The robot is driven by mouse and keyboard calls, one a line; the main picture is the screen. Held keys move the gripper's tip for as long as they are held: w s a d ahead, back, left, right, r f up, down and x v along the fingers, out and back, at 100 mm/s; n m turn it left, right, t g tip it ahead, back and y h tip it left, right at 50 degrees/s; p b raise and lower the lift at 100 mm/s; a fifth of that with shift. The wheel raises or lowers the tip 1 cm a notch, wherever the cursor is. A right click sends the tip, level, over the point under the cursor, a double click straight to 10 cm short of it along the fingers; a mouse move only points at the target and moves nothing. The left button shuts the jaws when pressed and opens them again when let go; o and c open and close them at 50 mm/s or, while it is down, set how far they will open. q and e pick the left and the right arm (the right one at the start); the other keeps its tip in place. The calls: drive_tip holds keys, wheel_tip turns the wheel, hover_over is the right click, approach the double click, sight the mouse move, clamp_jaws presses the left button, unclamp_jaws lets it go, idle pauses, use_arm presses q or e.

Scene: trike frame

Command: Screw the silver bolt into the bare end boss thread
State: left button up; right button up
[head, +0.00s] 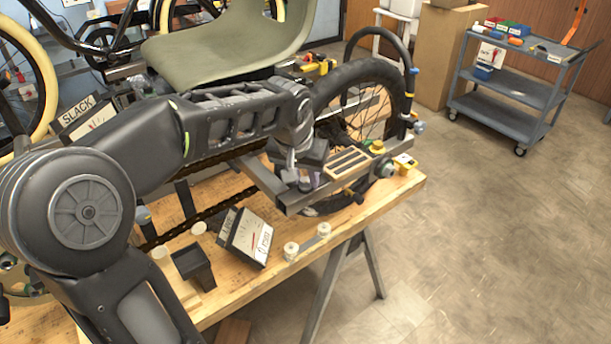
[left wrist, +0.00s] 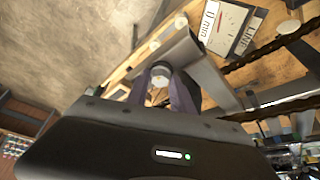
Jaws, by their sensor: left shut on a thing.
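My left gripper (head: 305,181) is over the end of the grey steel frame tube (head: 268,182), beside the rear wheel (head: 385,85). In the left wrist view its two purplish fingers (left wrist: 163,92) are shut on a small round silver piece, which looks like the silver bolt (left wrist: 160,76). The tube (left wrist: 195,65) runs just beyond the fingertips. The bare end boss and its thread are hidden by the fingers and bolt, so I cannot tell whether the bolt touches or sits in it. My right gripper is not in view.
On the wooden bench (head: 225,305) stand a dial box (head: 245,237), a black block (head: 192,265) and small white round pieces (head: 291,251). A cart (head: 510,95) stands beyond open floor.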

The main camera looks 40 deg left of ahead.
use_arm(q)
drive_tip(key=m+h, duration=0.1)
drive_tip(key=m, duration=0.2)
drive_tip(key=m+h, duration=0.1)
drive_tip(key=m, duration=0.2)
drive_tip(key=shift+a+m+h, duration=0.2)
drive_tip(key=shift+m+h, duration=0.2)
drive_tip(key=o, duration=0.8)
drive_tip(key=shift+c, duration=0.2)
drive_tip(key=n+y, duration=0.1)
drive_tip(key=n, duration=0.2)
drive_tip(key=n+y, duration=0.1)
drive_tip(key=n, duration=0.2)
drive_tip(key=shift+d, duration=0.2)
drive_tip(key=n+y, duration=0.1)
drive_tip(key=n, duration=0.2)
drive_tip(key=n+g+y, duration=0.1)
drive_tip(key=n, duration=0.2)
drive_tip(key=shift+d+y, duration=0.1)
drive_tip(key=shift+y, duration=0.2)
drive_tip(key=shift+c, duration=0.2)
